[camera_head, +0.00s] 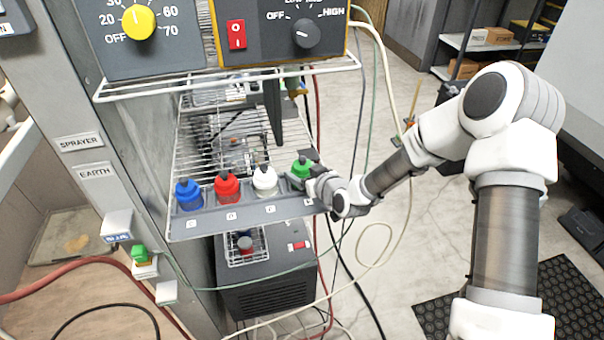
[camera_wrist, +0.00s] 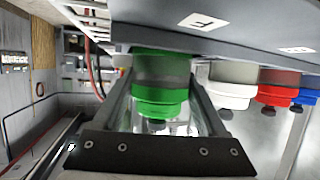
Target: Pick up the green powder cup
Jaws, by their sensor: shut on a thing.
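The green powder cup (camera_head: 302,167) is at the right end of a row of cups on the grey tray rack (camera_head: 235,220). It has a green lid with a dark tip. My gripper (camera_head: 308,172) reaches it from the right and is shut on it. In the wrist view the green cup (camera_wrist: 161,103) sits upside down in the picture, between my two fingers (camera_wrist: 162,85). The tray's edge is just above it there. I cannot tell whether the cup's base touches the tray.
White (camera_head: 265,181), red (camera_head: 228,190) and blue (camera_head: 188,196) cups stand to the left in the same row. A wire shelf (camera_head: 215,130) lies behind them. Control boxes (camera_head: 285,28) stand above. Hoses and cables hang at the right and below. The floor (camera_head: 400,260) to the right is mostly open.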

